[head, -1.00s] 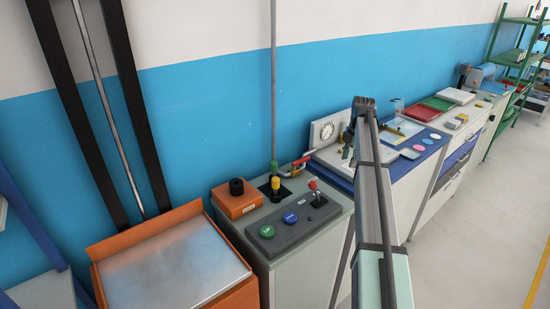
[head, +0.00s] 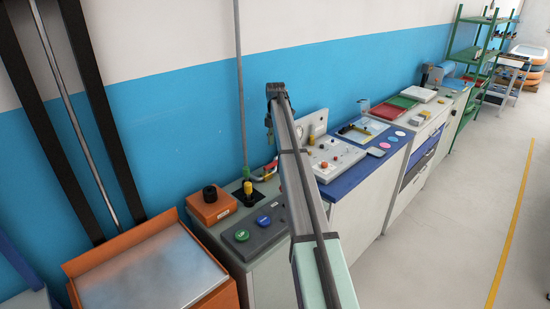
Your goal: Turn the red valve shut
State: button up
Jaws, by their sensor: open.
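The red valve handle (head: 270,167) sits on a short pipe at the back of the grey-green cabinet (head: 270,285), near the wall. It is small in the head view, just left of my arm, which covers part of the area beside it. My gripper (head: 268,125) hangs at the far end of my arm, above the valve in the picture and in front of the blue wall. It is open and apart from the valve. Its fingers are small and partly hidden by the arm.
A yellow-handled part (head: 248,188) stands left of the valve. An orange box with a black knob (head: 211,206) and a grey box with green and blue buttons (head: 250,230) share the cabinet top. A white instrument panel (head: 332,158) stands on the blue-topped bench. The floor (head: 440,230) at right is clear.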

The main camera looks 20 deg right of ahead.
aim_at(275, 162)
notch_tip(275, 162, down, 9)
jog(key=shift+p, duration=1.2)
grip_shut()
